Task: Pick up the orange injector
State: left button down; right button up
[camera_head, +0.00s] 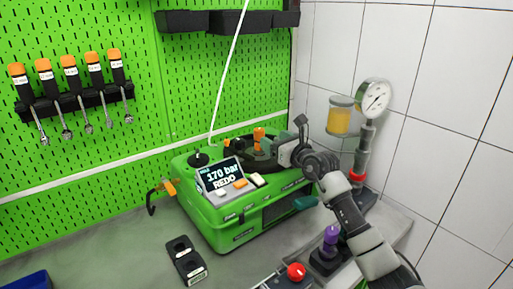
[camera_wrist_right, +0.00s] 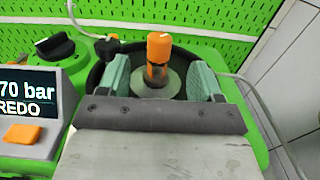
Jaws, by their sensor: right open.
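The orange injector (camera_head: 259,136) stands upright in the round black bowl on top of the green pump tester (camera_head: 222,232). In the right wrist view the injector (camera_wrist_right: 158,48) has an orange top and a darker lower part, in a grey round seat. My right gripper (camera_head: 284,154) is open and empty. In the right wrist view its two green-grey fingers (camera_wrist_right: 158,76) point toward the injector, one on each side in the picture. I cannot tell whether the tips reach level with it; no contact shows. My left gripper is not in view.
A purple-topped part (camera_head: 331,238), red button (camera_head: 296,271) and two-hole black holder (camera_head: 185,260) are in front. Tools (camera_head: 70,85) hang on the pegboard.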

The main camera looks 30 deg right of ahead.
aim_at(263, 131)
jog(key=shift+w+a+r, duration=0.1)
jog(key=shift+w+r, duration=0.05)
jog(key=shift+w, duration=1.2)
jog(key=w, duration=0.2)
jog(key=w+p, duration=0.1)
jog(key=w, duration=0.1)
jog(key=shift+w+a+r, duration=0.1)
jog(key=shift+a+r, duration=0.05)
jog(key=shift+w+a, duration=0.1)
jog(key=shift+w, duration=0.4)
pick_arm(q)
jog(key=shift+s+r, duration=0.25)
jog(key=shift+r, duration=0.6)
pick_arm(e)
jog(key=shift+s, duration=0.1)
jog(key=c, duration=0.4)
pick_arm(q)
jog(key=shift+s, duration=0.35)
pick_arm(e)
grip_shut()
